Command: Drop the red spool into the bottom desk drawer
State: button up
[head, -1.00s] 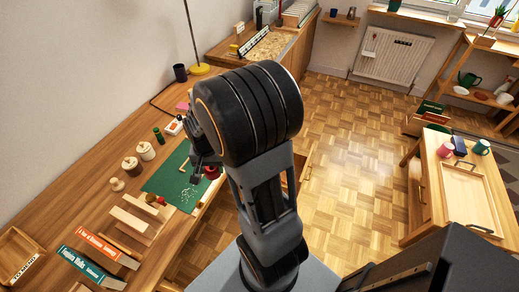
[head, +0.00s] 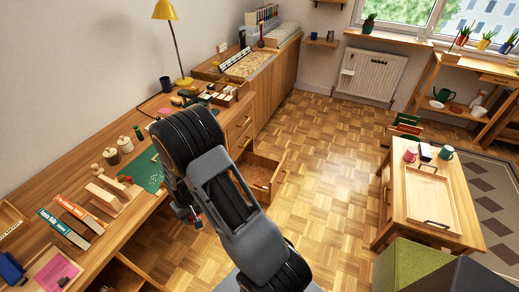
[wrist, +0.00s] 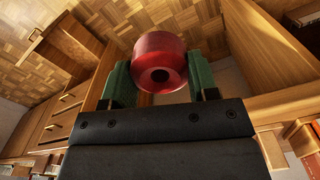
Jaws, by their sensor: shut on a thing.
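The red spool (wrist: 160,58) is between the green fingers of my gripper (wrist: 160,80) in the wrist view, its round end with a dark hole facing the camera. The gripper is shut on it. In the head view my gripper (head: 188,214) is mostly hidden by my arm, just off the desk's front edge, and a small bit of red shows there. The bottom desk drawer (head: 262,172) is pulled open, to the right of my gripper and apart from it. It also shows at the upper left of the wrist view (wrist: 66,48).
Closed drawers (head: 240,130) sit above the open one. The desk (head: 130,205) holds a green mat (head: 146,168), books (head: 75,220), wooden blocks and jars. A low table with a tray (head: 430,195) stands at the right. The parquet floor (head: 320,165) between is clear.

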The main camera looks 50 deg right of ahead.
aim_at(256, 178)
jog(key=z, duration=0.65)
jog(key=i, duration=0.85)
jog(key=z, duration=0.85)
jog(key=i, duration=0.95)
jog(key=z, duration=0.1)
